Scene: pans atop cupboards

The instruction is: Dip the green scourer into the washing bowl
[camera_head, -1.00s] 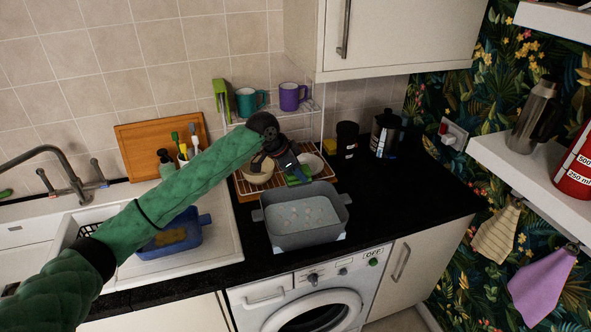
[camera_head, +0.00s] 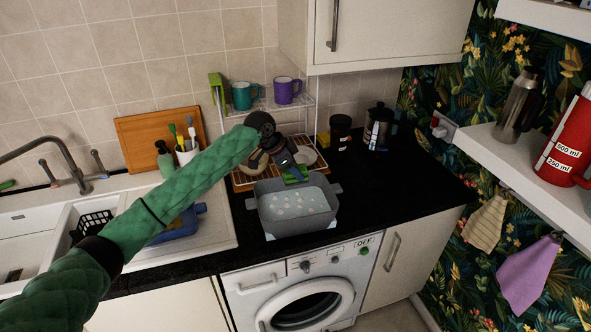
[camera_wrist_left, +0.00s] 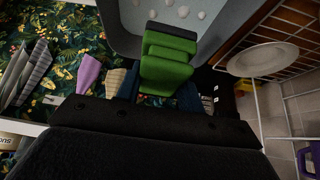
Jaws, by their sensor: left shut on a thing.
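The green scourer (camera_head: 293,177) is held in my left gripper (camera_head: 288,168), which points down at the back of the washing bowl. The scourer also shows in the left wrist view (camera_wrist_left: 166,66), between the dark fingers. The grey washing bowl (camera_head: 302,228) stands on the black worktop and holds water with pale suds. In the wrist view the bowl (camera_wrist_left: 121,38) shows at the top, with the scourer's far end overlapping its inside. In the head view the scourer appears at the back rim; I cannot tell whether it touches the bowl. My right gripper is not seen.
A wire dish rack (camera_head: 243,182) with plates stands behind the bowl, mugs (camera_head: 287,91) on its upper shelf. A blue tub (camera_head: 181,228) sits by the sink on the left. The worktop right of the bowl is clear, with a cafetiere (camera_head: 379,128) farther back.

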